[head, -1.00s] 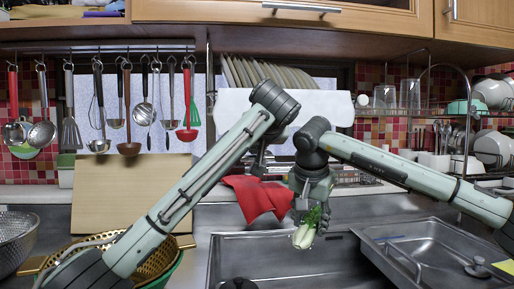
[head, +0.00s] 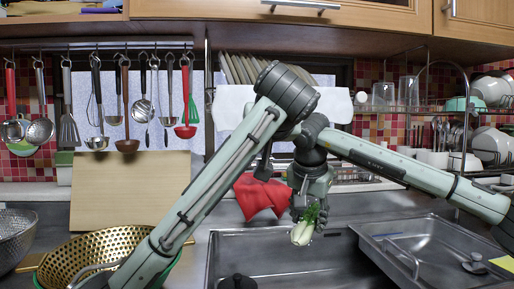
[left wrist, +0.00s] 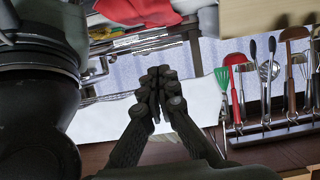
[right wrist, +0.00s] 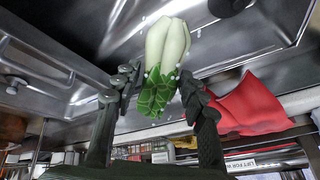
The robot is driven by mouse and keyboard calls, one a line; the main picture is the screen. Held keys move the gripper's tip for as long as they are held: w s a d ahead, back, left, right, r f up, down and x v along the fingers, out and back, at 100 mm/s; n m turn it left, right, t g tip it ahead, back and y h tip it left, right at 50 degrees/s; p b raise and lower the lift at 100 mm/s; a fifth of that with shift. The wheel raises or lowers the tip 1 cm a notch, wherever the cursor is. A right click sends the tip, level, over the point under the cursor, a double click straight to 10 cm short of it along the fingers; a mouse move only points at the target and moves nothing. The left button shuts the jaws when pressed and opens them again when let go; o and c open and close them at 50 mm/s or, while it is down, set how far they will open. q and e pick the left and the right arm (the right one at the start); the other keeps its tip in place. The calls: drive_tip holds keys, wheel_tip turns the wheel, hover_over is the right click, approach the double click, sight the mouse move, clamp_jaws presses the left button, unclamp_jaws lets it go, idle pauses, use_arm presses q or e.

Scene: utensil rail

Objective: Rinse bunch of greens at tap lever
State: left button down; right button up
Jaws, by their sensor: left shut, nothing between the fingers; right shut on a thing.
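The bunch of greens (head: 302,233), with pale stalks and dark green leaves, hangs stalks down over the back of the sink in the head view. My right gripper (head: 308,212) is shut on it. In the right wrist view the greens (right wrist: 166,50) lie between the fingers (right wrist: 160,92), with small pale spots on the leaves. My left gripper (left wrist: 160,84) shows in the left wrist view, shut and empty, its fingertips together. I cannot make out the tap lever; my arms cover that area.
The sink (head: 225,240) is below the greens, with a metal drainer tray (head: 430,245) at its right. A red cloth (head: 260,197) hangs behind it. A gold colander (head: 85,258) is at lower left. Utensils hang from the rail (head: 110,46); a cutting board (head: 130,190) leans below.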

use_arm(q)
drive_tip(key=c, duration=2.2)
unclamp_jaws()
drive_tip(key=shift+v, duration=1.1)
drive_tip(key=shift+o, duration=1.1)
drive_tip(key=shift+s+a+f, duration=0.1)
drive_tip(key=shift+a+f, duration=0.05)
drive_tip(key=o, duration=0.5)
drive_tip(key=w+a+f+n+g, duration=0.1)
drive_tip(key=w+a+f, duration=0.1)
drive_tip(key=w+a+f+n+y, duration=0.1)
drive_tip(key=w+a+f, duration=0.1)
drive_tip(key=f, duration=0.1)
drive_tip(key=w+a+f+n+g+y, duration=0.1)
drive_tip(key=w+a+f, duration=0.1)
drive_tip(key=f, duration=0.1)
drive_tip(key=shift+w+a+n+g, duration=0.15)
drive_tip(key=shift+a+n+g, duration=0.15)
drive_tip(key=shift+o, duration=0.2)
drive_tip(key=w+f+n+g+h, duration=0.3)
drive_tip(key=w+f+g+h, duration=0.15)
drive_tip(key=h, duration=0.45)
wheel_tip(320, 180, up, 9)
drive_tip(key=s+n+g+h, duration=0.2)
drive_tip(key=s+n+h, duration=0.15)
drive_tip(key=h, duration=0.45)
drive_tip(key=w+x, duration=0.1)
drive_tip(key=x, duration=1)
drive_tip(key=shift+t, duration=0.35)
